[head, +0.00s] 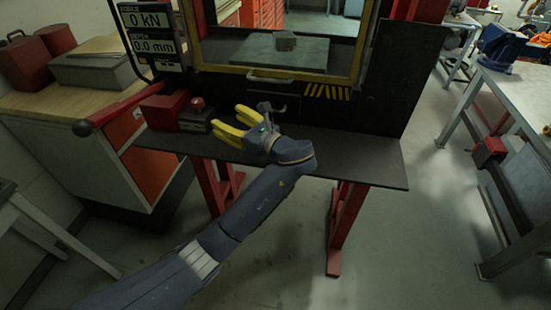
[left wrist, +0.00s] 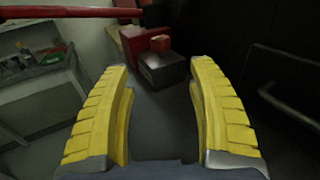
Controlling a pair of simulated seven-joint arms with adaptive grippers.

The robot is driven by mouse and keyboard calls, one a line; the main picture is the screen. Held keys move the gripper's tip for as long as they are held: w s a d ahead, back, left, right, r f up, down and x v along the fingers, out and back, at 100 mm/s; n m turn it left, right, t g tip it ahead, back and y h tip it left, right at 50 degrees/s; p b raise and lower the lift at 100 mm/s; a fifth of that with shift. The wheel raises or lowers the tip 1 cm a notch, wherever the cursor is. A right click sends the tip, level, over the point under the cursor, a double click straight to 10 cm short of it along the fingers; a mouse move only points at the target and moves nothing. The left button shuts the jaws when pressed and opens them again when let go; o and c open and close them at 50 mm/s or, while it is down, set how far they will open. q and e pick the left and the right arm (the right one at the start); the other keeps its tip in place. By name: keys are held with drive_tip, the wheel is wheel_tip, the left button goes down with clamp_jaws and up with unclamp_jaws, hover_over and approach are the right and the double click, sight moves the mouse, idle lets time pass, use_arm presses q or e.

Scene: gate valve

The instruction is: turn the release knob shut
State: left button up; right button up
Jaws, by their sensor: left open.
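A small red knob (head: 197,104) stands on top of a dark block (head: 196,120) at the front of the red pump unit (head: 166,107), on the press's dark shelf. In the left wrist view the red knob (left wrist: 160,43) is ahead, beyond the fingertips and roughly centred between them. My left gripper (head: 227,118), with yellow fingers, is open and empty just right of the block, pointing toward it. In the left wrist view the gap of the left gripper (left wrist: 160,68) holds nothing. My right gripper is not in view.
A long red lever (head: 120,108) reaches left from the pump unit. The press window frame (head: 275,75) and a grey handle (head: 270,78) rise behind the shelf. The dark shelf (head: 360,160) is bare to the right. A wooden-topped cabinet (head: 60,103) stands at left.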

use_arm(q)
drive_tip(key=shift+v, duration=1.1)
drive_tip(key=shift+d+m+t+h, duration=0.3)
drive_tip(key=shift+d+t+h, duration=0.1)
drive_tip(key=shift+t+h, duration=0.6)
drive_tip(key=s+d+m+t+h, duration=0.1)
drive_tip(key=h, duration=0.1)
drive_tip(key=d+f+h, duration=0.1)
drive_tip(key=d+h, duration=0.1)
drive_tip(key=s+d+m+t+h, duration=0.1)
drive_tip(key=h, duration=0.2)
drive_tip(key=shift+s+d+f+m+t, duration=0.25)
drive_tip(key=shift+s+d+m+t, duration=0.05)
drive_tip(key=shift+s+d, duration=0.05)
drive_tip(key=s+d+f+h, duration=0.1)
drive_tip(key=s+d+f+m+h, duration=0.1)
drive_tip(key=s+h, duration=0.1)
drive_tip(key=s+d+f+h, duration=0.1)
drive_tip(key=s+d, duration=0.1)
drive_tip(key=shift+d+m+g+h, duration=0.1)
drive_tip(key=shift+m+g+h, duration=0.3)
drive_tip(key=shift+s+d+f+h, duration=0.3)
drive_tip(key=shift+s+d+h, duration=0.2)
drive_tip(key=shift+s+h, duration=0.15)
